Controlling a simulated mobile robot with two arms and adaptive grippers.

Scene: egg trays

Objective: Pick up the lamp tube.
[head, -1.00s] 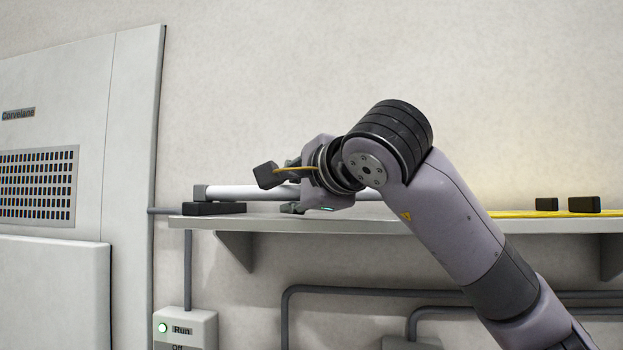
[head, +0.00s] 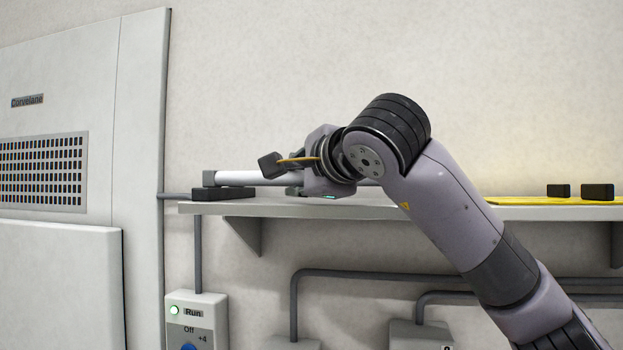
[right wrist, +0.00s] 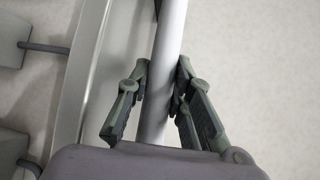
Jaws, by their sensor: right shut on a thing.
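The lamp tube (head: 240,178) is a white tube with a grey end cap. It lies lengthwise along the wall shelf, its left end above a black block (head: 224,194). My right gripper (head: 296,190) is at the tube, and my right wrist hides the tube's middle and right part in the head view. In the right wrist view the tube (right wrist: 168,50) runs between the two fingers of my right gripper (right wrist: 163,85), which are shut on it. My left gripper is not in view.
The grey shelf (head: 270,209) runs along the wall, with a yellow mat (head: 530,201) and two black blocks (head: 597,191) at its right. A tall grey cabinet (head: 140,120) stands at the left. A Run switch box (head: 197,322) and pipes are below the shelf.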

